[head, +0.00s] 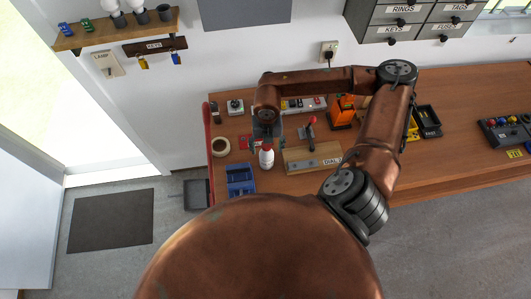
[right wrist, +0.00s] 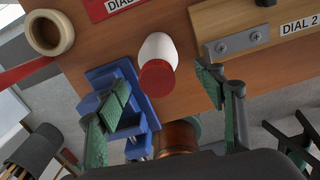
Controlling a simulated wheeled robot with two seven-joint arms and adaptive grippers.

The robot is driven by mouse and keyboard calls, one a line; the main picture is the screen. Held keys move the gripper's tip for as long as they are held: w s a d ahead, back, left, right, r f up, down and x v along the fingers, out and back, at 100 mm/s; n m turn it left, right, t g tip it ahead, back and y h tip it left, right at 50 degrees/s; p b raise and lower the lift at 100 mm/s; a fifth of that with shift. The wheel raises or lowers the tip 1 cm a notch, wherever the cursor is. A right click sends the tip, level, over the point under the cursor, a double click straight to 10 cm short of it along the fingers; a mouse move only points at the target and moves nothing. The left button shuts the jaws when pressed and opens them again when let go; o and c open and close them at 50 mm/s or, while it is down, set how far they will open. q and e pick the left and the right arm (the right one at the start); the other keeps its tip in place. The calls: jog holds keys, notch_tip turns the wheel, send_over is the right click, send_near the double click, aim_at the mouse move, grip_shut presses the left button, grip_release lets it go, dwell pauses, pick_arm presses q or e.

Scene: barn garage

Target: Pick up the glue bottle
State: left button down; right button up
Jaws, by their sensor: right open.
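The glue bottle (head: 267,159), white with a red cap, stands on the wooden workbench near its front left part. It also shows in the right wrist view (right wrist: 159,51), with its red cap towards the camera. My right gripper (head: 266,144) is open above the bottle. In the right wrist view its two green fingers (right wrist: 162,88) are spread to the left and right of the bottle, with gaps on both sides and nothing held. My left gripper is not in view.
A blue holder (head: 241,180) is close to the bottle's left. A wooden block with a metal plate and a dial label (head: 300,160) stands to its right. A tape roll (head: 220,147) and a red dial panel (right wrist: 104,7) are nearby. The bench (head: 455,165) is clear at right front.

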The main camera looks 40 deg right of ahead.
jog(key=shift+w+d+f+p, duration=0.1)
jog(key=shift+w+f+p, duration=0.2)
jog(key=shift+f, duration=0.3)
jog(key=shift+w+d+f+p, duration=0.15)
jog(key=shift+f+p, duration=0.15)
jog(key=shift+f, duration=0.25)
notch_tip(320, 180, down, 3)
jog(key=shift+s+f+p, duration=0.1)
jog(key=shift+p, duration=0.25)
jog(key=c, duration=0.7)
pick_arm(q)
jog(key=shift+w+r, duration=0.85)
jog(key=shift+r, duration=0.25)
pick_arm(e)
jog(key=c, duration=0.8)
